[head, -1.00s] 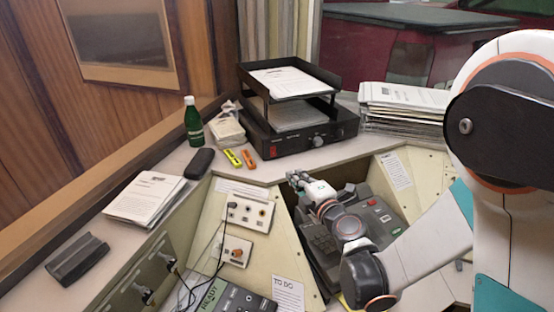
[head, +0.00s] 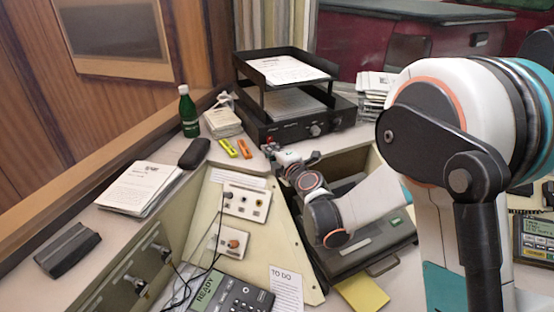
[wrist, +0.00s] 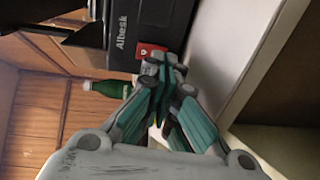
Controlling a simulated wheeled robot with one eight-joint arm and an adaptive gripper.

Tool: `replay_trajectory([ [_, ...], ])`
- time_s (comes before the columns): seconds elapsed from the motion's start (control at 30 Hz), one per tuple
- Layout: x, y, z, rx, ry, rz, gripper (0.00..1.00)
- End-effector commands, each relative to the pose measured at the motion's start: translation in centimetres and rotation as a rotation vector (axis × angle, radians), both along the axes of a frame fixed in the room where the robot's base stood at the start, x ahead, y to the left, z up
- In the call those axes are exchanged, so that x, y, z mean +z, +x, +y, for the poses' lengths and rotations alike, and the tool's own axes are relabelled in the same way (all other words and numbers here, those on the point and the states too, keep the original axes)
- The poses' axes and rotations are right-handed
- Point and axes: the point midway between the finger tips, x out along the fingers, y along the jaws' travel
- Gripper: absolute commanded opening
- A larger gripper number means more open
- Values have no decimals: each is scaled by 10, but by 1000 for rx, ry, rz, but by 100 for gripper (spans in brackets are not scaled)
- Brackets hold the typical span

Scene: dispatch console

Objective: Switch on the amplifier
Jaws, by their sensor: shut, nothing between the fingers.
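The amplifier (head: 290,132) is a black box with a knob on its front, standing on the console ledge under a black paper tray. Its red rocker switch (wrist: 151,50) is at the left end of the front panel, beside the "Albesk" lettering in the wrist view. My gripper (head: 270,151) is at that left end of the front. In the wrist view the shut, empty fingertips of my gripper (wrist: 165,68) are right at the red switch and overlap its edge. I cannot tell whether they touch it. Whether the switch is pressed is unclear.
A yellow and an orange marker (head: 244,149) lie on the ledge just left of my gripper. A green bottle (head: 188,112) and a black case (head: 194,153) stand farther left. The paper tray (head: 262,76) sits above the amplifier. A stack of papers (head: 374,92) is to its right.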

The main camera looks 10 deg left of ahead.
Motion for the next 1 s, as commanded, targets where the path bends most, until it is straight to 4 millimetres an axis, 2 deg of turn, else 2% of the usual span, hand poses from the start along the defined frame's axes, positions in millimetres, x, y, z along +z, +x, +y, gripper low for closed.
replay_trajectory([
  [0.47,-1,6,5,0,0,0,0],
  [0.63,-10,15,12,1,-1,-1,0],
  [1.0,-9,15,12,1,0,0,0],
])
